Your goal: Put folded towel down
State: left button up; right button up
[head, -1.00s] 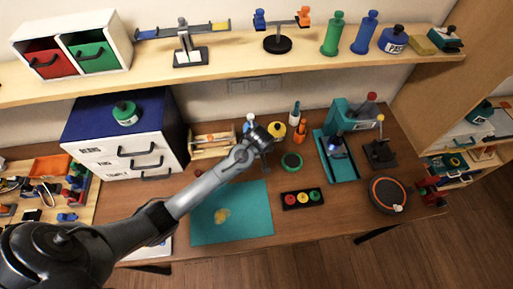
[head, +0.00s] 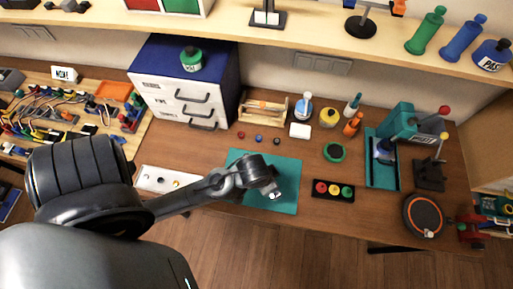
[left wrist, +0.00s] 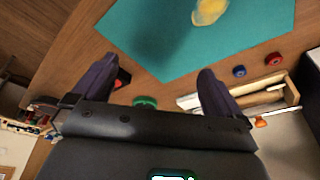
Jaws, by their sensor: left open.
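A small white block-like item (head: 300,130), which may be the folded towel, lies on the bench behind the teal mat (head: 288,204), near the bottles. It is too small to be sure of. My left gripper (head: 274,192) is above the mat in the head view. In the left wrist view its two fingers (left wrist: 150,92) are spread apart with nothing between them. A yellow patch (left wrist: 209,10) lies on the mat (left wrist: 150,40) in the left wrist view; in the head view my gripper mostly hides it. My right gripper is in no view.
A green ring (head: 334,152) and a tray of coloured buttons (head: 333,190) lie right of the mat. A wooden rack (head: 262,112), a yellow jar (head: 328,118) and bottles stand behind. A drawer cabinet (head: 184,85) stands back left, a teal press (head: 398,122) to the right.

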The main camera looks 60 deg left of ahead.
pick_arm(q)
jog(key=s+r, duration=0.1)
jog(key=s+m, duration=0.1)
jog(key=s, duration=0.1)
jog(key=s+r+m, duration=0.1)
jog(key=s, duration=0.1)
jog(key=shift+d+r, duration=0.35)
jog(key=shift+d, duration=0.05)
notch_tip(320, 180, up, 16)
jog(key=p, duration=1.6)
jog(key=shift+r, duration=0.25)
jog(key=shift+f, duration=0.1)
